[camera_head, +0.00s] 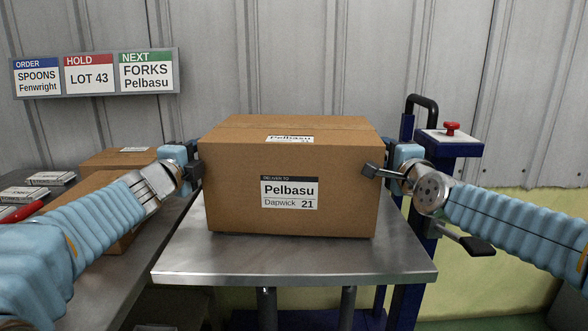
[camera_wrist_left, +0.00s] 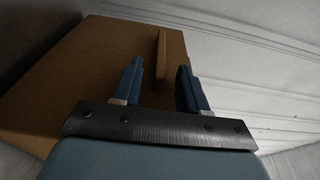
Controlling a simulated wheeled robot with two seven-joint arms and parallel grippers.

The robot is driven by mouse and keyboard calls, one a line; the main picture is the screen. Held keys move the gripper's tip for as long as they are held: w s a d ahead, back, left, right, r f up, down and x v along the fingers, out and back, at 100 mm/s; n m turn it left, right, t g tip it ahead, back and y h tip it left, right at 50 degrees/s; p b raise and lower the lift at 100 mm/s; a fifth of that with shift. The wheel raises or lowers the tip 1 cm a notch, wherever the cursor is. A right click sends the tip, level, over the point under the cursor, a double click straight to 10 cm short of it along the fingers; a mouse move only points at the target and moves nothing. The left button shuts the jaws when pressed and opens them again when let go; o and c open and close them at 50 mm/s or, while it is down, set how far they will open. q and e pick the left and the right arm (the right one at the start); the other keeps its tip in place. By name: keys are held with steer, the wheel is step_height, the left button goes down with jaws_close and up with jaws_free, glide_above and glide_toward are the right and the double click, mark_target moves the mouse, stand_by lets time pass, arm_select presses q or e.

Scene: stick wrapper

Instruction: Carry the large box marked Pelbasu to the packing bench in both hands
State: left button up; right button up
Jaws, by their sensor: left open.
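The large brown box (camera_head: 240,190) marked Pelbasu, Dapwick 21, stands upright on a steel-topped lift table (camera_head: 300,262). My left gripper (camera_head: 196,166) is at the box's left side. In the left wrist view its two blue fingers (camera_wrist_left: 160,68) are apart, with a narrow cardboard strip or handle on the box side (camera_wrist_left: 172,62) between or just beyond them; contact is unclear. My right gripper (camera_head: 393,163) is at the box's right side, and its fingers are largely hidden. A steel bench (camera_head: 150,250) runs along the left.
Smaller brown boxes (camera_head: 118,160), white labelled packs (camera_head: 50,178) and a red item (camera_head: 20,212) lie on the bench. A sign board (camera_head: 95,73) hangs on the wall. A post with a red button (camera_head: 452,128) and black handle stands behind my right arm.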

arm_select(q)
steer(key=shift+c, duration=0.4)
arm_select(e)
steer(key=shift+c, duration=0.4)
arm_select(q)
jaws_close()
arm_select(e)
jaws_close()
arm_select(q)
steer(key=shift+r, duration=0.3)
arm_select(e)
steer(key=shift+r, duration=0.35)
